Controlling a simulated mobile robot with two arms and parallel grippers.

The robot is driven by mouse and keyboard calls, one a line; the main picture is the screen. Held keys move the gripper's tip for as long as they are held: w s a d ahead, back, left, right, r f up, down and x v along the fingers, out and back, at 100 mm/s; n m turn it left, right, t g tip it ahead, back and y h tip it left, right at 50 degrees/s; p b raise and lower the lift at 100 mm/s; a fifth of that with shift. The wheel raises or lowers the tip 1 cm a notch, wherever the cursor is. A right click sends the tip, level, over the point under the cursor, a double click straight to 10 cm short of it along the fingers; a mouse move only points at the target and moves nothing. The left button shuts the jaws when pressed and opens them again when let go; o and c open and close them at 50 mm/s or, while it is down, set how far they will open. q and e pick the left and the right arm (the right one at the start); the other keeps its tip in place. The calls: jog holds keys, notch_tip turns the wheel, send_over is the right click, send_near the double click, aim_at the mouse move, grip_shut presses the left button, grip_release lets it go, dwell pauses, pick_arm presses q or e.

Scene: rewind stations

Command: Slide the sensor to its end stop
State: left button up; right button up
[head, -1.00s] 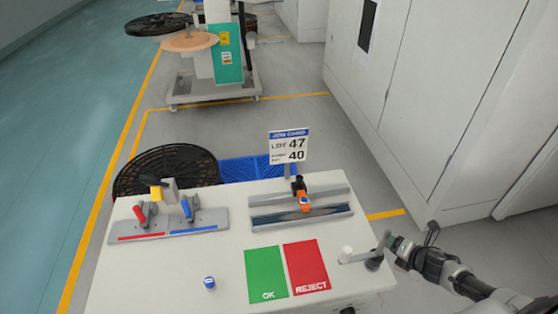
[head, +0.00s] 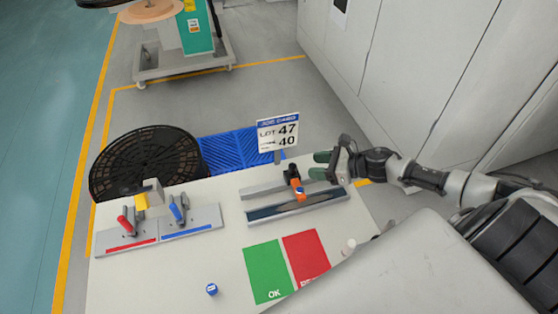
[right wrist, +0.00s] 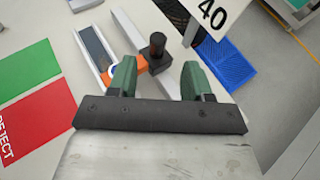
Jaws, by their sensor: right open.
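The sensor (head: 299,191), orange with a black post, sits on a grey rail (head: 330,200) on the white table, near the rail's middle. In the right wrist view its black post and block (right wrist: 157,50) show just beyond the fingers, roughly in line with the gap between them. My right gripper (head: 319,166) has green fingertips and stands open and empty to the right of the sensor, apart from it in the head view. In the right wrist view the fingers (right wrist: 158,82) are spread. The end stop cannot be made out. My left gripper is out of view.
A lot sign (head: 278,133) stands close behind the sensor. Green OK (head: 265,272) and red REJECT (head: 305,255) pads lie in front. A clamp fixture with red and blue levers (head: 158,232) stands left. A blue-capped item (head: 212,289) is at the front.

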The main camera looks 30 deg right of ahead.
aim_at(287, 172)
jog(key=p+x, duration=0.1)
jog(key=x, duration=0.4)
jog(key=shift+a+r+p, duration=0.15)
jog(key=shift+a+p, duration=0.05)
jog(key=shift+p, duration=0.1)
jog(key=x, duration=0.4)
jog(key=shift+d+p, duration=0.1)
jog(key=shift+p, duration=0.2)
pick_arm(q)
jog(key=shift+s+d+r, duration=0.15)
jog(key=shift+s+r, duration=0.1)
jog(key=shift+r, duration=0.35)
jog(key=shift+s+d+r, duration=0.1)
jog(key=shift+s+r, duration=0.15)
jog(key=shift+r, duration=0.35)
pick_arm(e)
jog(key=shift+w+a+f, duration=0.15)
jog(key=shift+a+f, duration=0.1)
jog(key=shift+f, duration=0.05)
grip_shut()
